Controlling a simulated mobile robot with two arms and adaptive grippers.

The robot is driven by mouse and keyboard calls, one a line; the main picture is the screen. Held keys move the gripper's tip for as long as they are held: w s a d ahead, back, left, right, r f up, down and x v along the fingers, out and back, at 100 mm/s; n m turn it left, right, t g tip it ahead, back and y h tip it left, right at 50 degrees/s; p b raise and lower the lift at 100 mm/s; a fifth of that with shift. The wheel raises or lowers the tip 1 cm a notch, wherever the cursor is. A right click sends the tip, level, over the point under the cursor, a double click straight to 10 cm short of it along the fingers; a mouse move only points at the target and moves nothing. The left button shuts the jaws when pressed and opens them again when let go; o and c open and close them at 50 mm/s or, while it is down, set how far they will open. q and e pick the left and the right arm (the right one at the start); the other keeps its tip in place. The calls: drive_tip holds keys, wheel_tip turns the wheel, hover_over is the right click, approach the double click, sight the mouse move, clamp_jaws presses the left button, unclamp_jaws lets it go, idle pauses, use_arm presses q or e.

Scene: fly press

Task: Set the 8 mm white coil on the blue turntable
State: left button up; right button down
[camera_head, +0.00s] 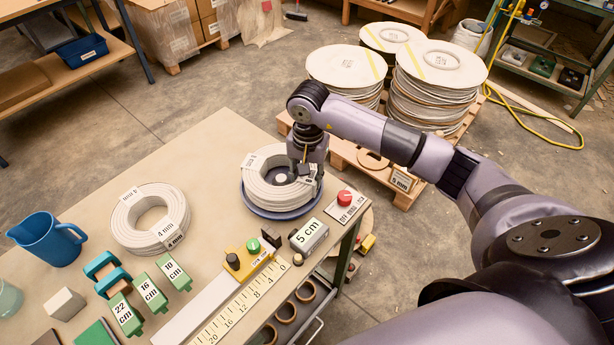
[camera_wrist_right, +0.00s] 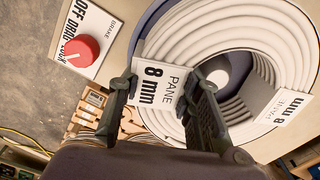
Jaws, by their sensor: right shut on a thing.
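The white coil labelled 8 mm (camera_head: 262,184) sits flat over the blue turntable (camera_head: 256,209), roughly centred, with the blue rim showing around its lower edge. I cannot tell whether its underside touches the turntable. My right gripper (camera_head: 304,172) comes down on the coil's right side and is shut on its ring. In the right wrist view the fingers (camera_wrist_right: 165,92) straddle the ring at an 8 mm label; the coil (camera_wrist_right: 210,32) curves away behind them, with the dark blue rim (camera_wrist_right: 146,28) beside it. My left gripper is out of view.
Another white coil, labelled 4 mm (camera_head: 132,236), lies left on the table. A 5 cm block (camera_head: 309,236), ruler (camera_head: 236,310), green blocks (camera_head: 150,292) and blue jug (camera_head: 48,240) are nearby. Stacked coils (camera_head: 346,66) stand behind.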

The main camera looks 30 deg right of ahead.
drive_tip(key=shift+w+a+r, duration=0.1)
drive_tip(key=shift+r, duration=0.05)
idle(0.7)
drive_tip(key=shift+f+b, duration=0.6)
drive_tip(key=shift+b, duration=0.25)
drive_tip(key=c, duration=1.4)
unclamp_jaws()
drive_tip(key=shift+c, duration=0.2)
drive_tip(key=shift+s+f, duration=0.15)
drive_tip(key=shift+s, duration=0.05)
drive_tip(key=shift+r+p, duration=2.9)
drive_tip(key=shift+r, duration=2.7)
